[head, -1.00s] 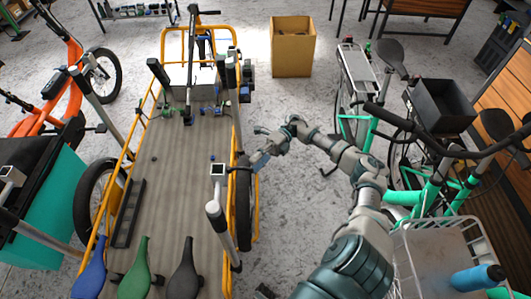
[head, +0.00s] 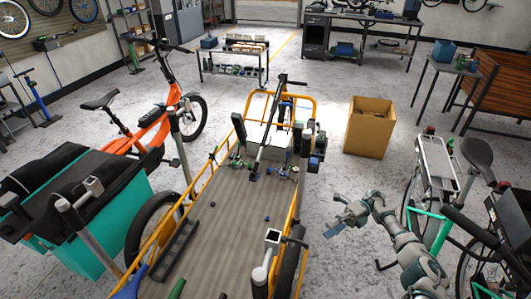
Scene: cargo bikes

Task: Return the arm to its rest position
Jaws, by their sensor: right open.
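My right arm (head: 405,245) comes in from the lower right. Its gripper (head: 340,222) is open and empty over the grey floor, to the right of the yellow-framed cargo bike (head: 225,215) and apart from it. The arm is bent at the elbow and reaches forward. Part of it runs off the bottom edge. My left gripper and arm are not in this view.
A cardboard box (head: 370,128) stands on the floor beyond my gripper. A green bike (head: 440,230) with a grey rack is close on the right. An orange bike (head: 150,130) and a teal cargo box (head: 100,255) are at left. Open floor lies around my gripper.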

